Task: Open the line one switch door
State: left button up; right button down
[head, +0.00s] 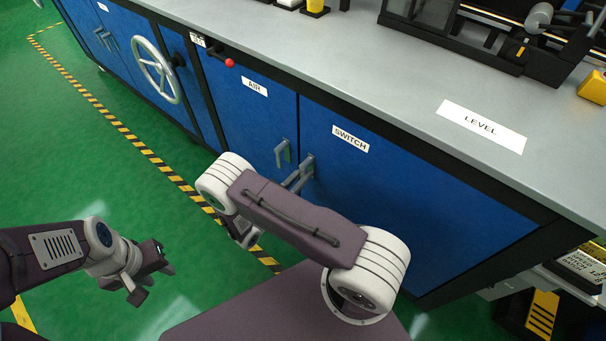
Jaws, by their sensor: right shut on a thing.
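The blue switch door (400,190), labelled SWITCH, is in the cabinet front at the centre and looks closed, flush with its neighbours. Its grey handle (308,163) is at the door's left edge. My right gripper (300,178) is at this handle and shut on it, partly hidden behind my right arm. My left gripper (155,285) hangs over the green floor at the lower left, its fingers apart and empty, well away from the door.
The blue AIR door (245,115) with its own grey handle (282,152) is just left. A handwheel (156,70) and a red-knobbed lever (229,63) stick out further left. The grey worktop (380,80) overhangs the doors. Green floor in front is clear.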

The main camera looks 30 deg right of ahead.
aim_at(323, 166)
dwell(0.6)
jog(key=n+p, duration=0.1)
jog(key=s+n+p, duration=0.1)
jog(key=n+p, duration=0.1)
jog(key=n, duration=0.1)
jog(key=shift+s+d+r, duration=0.25)
jog(key=shift+d+r, duration=0.05)
jog(key=n, duration=0.1)
jog(key=s+n+p, duration=0.1)
jog(key=n, duration=0.1)
jog(key=r+n+p, duration=0.1)
jog(key=shift+s+d+n, duration=0.15)
jog(key=shift+d+n, duration=0.15)
jog(key=shift+n, duration=0.1)
jog(key=n, duration=0.1)
jog(key=n+p, duration=0.1)
jog(key=n, duration=0.1)
jog(key=s+r+n+p, duration=0.1)
jog(key=shift+d, duration=0.15)
jog(key=shift+s+d+r+n+p, duration=0.1)
jog(key=shift+r+n+p, duration=0.3)
jog(key=shift+n, duration=0.65)
jog(key=shift+r+n+p, duration=0.25)
jog(key=shift+n+p, duration=0.15)
jog(key=shift+n, duration=0.65)
